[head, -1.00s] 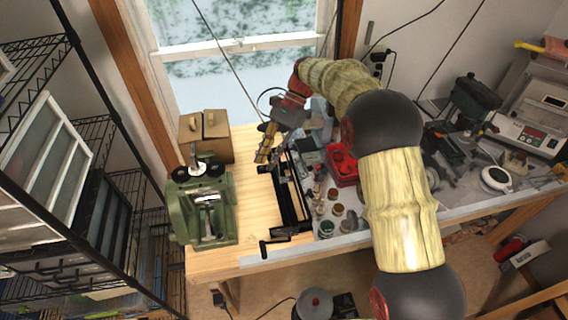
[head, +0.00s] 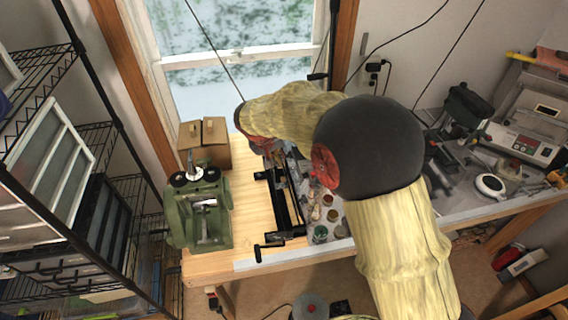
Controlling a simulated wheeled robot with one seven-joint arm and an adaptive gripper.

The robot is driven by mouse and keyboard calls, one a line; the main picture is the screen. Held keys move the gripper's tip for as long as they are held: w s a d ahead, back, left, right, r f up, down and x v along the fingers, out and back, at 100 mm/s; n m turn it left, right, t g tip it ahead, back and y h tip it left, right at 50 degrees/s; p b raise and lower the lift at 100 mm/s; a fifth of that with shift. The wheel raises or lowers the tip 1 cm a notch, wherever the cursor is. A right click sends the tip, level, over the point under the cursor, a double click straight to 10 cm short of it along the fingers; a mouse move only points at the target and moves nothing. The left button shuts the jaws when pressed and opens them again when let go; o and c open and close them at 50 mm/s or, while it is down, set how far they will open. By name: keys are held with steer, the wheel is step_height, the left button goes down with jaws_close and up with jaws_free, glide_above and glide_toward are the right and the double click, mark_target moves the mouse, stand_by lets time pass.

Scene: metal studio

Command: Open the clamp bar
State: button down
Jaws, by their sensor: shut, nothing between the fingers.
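A long black clamp device (head: 282,208) lies on the wooden bench top, with dark rails running from back to front. A black crank handle (head: 266,246) sticks out at its front left. Which piece is the clamp bar itself I cannot make out for certain. My gripper (head: 281,178) is shut and empty, low over the back part of the black device. My wrist and forearm partly cover it, so whether it touches the device cannot be seen.
A green machine (head: 203,218) stands to the left of the black device, with cardboard boxes (head: 205,145) behind it. Small jars (head: 320,234) stand close on the right. Bare wood (head: 248,205) lies between the green machine and the device.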

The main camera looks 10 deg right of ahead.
steer(key=x, duration=0.3)
steer(key=d+x, duration=0.1)
steer(key=x, duration=0.3)
steer(key=p+x, duration=0.1)
steer(key=x, duration=0.3)
steer(key=shift+s+d+r, duration=0.15)
steer(key=shift+s+d, duration=0.2)
steer(key=shift+d, duration=0.05)
steer(key=shift+d+f, duration=0.4)
